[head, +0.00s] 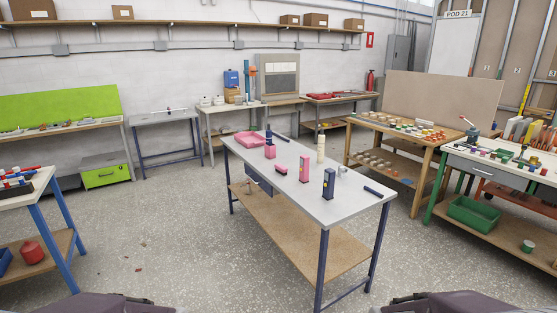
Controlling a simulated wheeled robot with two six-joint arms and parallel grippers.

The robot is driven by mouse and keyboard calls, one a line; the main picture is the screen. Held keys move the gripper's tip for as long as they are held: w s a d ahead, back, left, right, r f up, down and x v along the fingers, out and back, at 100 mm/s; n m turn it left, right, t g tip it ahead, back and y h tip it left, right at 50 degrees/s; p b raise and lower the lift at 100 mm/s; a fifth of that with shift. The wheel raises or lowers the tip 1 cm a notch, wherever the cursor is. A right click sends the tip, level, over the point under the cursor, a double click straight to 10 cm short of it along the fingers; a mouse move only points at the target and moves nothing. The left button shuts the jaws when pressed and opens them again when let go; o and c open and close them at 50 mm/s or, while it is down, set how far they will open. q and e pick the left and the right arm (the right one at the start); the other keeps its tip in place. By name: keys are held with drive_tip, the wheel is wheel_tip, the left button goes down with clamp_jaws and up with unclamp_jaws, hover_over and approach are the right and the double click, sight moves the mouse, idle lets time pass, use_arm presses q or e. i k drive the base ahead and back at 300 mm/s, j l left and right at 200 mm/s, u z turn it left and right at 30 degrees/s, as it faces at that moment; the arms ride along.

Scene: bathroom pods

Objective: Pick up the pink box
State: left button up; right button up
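Two pink box-like things stand on the grey worktable (265,167) in the middle of the head view. Which one the task means I cannot tell. Neither gripper is in view, and nothing pink is seen held. Only dark parts of my own body show at the bottom corners.
On the same table are a dark blue box (329,184), a cream cylinder (321,149), a pink tray (249,139) and a dark rod (373,191). A wooden table (424,140) with small parts stands to the right. A blue-legged table (43,180) stands left. Open speckled floor surrounds the worktable.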

sight(270, 151)
drive_tip(key=i+j, duration=0.1)
drive_tip(key=i, duration=1.45)
drive_tip(key=j, duration=0.05)
